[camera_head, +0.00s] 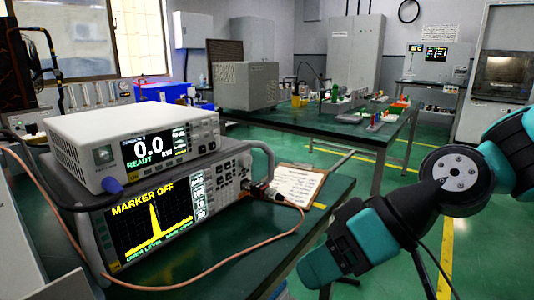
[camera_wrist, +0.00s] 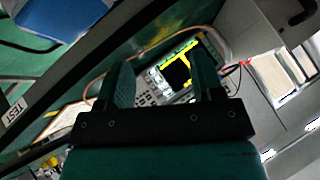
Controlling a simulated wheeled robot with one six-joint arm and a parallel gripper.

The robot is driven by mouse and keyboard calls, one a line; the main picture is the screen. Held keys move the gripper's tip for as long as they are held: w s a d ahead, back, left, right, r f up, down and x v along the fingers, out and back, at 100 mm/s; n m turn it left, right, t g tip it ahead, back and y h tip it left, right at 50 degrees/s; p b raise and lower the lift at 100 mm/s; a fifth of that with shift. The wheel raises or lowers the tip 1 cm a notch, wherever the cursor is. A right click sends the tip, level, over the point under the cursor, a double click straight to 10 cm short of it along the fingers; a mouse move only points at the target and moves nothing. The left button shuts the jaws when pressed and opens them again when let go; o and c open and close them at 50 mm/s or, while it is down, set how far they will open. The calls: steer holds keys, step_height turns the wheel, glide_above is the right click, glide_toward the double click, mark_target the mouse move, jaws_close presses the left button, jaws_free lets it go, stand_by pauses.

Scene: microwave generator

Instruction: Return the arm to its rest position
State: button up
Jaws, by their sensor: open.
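My arm comes in from the right edge of the head view, its teal and black links bent down toward the lower middle. My gripper (camera_head: 322,266) is at its lower end, in front of the bench's right edge and apart from the instruments. In the wrist view, my gripper (camera_wrist: 163,78) shows two teal fingers spread apart with nothing held between them. An instrument screen with a yellow trace appears beyond the gap. A white generator (camera_head: 135,143) reading 0.0 READY sits on top of a spectrum analyzer (camera_head: 160,215) reading MARKER OFF.
A dark green bench (camera_head: 235,262) carries the instruments, an orange cable (camera_head: 235,257) and a clipboard (camera_head: 298,184). A second bench (camera_head: 300,118) behind holds a grey box (camera_head: 246,86) and small items. Green floor (camera_head: 440,190) lies open between the bench and the right cabinets.

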steer(key=s+d+m+g+h, duration=0.1)
steer(key=s+d+m+h, duration=0.1)
steer(key=s+d+h, duration=0.45)
step_height(320, 180, up, 22)
steer(key=s+y+p, duration=0.1)
steer(key=p, duration=2.1)
steer(key=shift+d, duration=0.2)
